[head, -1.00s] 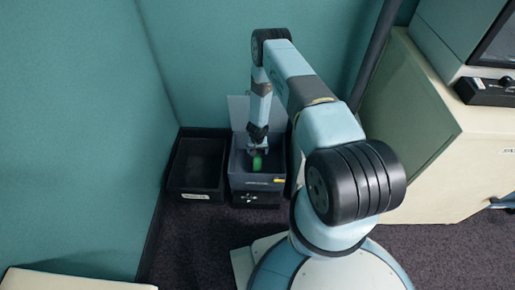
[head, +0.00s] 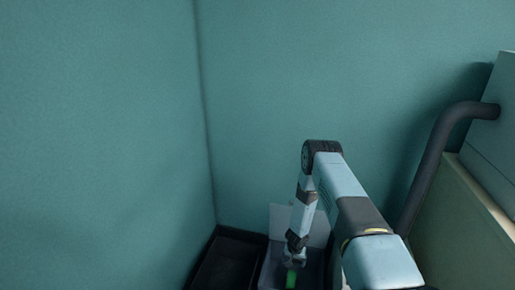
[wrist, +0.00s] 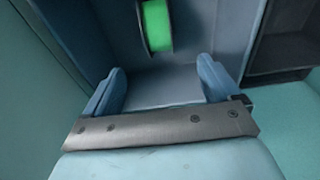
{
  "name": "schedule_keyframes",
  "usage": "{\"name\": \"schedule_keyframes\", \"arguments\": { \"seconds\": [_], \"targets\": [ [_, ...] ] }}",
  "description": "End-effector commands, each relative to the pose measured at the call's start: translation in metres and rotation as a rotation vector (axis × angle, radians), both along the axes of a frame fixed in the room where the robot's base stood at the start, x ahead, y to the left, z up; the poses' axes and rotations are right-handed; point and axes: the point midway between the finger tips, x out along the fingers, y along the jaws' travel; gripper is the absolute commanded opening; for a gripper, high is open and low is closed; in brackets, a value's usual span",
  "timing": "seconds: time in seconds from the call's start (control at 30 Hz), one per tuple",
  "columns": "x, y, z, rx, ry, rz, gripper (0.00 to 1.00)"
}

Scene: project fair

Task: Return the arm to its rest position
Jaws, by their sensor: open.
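My arm reaches forward and bends down in the head view. My gripper (head: 294,262) hangs over a grey bin (head: 268,268) at the bottom of that view. In the wrist view my gripper (wrist: 160,88) is open, its two blue fingers wide apart with nothing between them. A green spool (wrist: 157,25) with dark sides lies in the grey bin (wrist: 85,35), beyond the fingertips and apart from them. The green spool also shows at the bottom of the head view (head: 291,279), partly cut off.
A black bin (head: 228,262) stands left of the grey bin; a dark bin (wrist: 290,45) also shows at right in the wrist view. Teal walls (head: 330,80) meet in a corner behind. A dark pipe (head: 440,150) and a pale cabinet (head: 460,220) stand to the right.

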Motion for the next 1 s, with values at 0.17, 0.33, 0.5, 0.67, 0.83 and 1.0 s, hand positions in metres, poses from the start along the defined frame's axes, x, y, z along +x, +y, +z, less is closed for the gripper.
{"name": "schedule_keyframes", "arguments": {
  "seconds": [0.17,0.33,0.5,0.67,0.83,1.0],
  "targets": [
    [0.03,0.005,0.052,0.027,-0.038,0.02,0.9],
    [0.06,0.012,0.123,0.063,-0.081,0.047,0.9],
    [0.08,0.018,0.194,0.094,-0.119,0.075,0.9],
    [0.091,0.023,0.26,0.118,-0.15,0.104,0.9],
    [0.094,0.028,0.33,0.139,-0.179,0.135,0.9],
    [0.088,0.032,0.397,0.153,-0.204,0.166,0.9]
  ]
}}
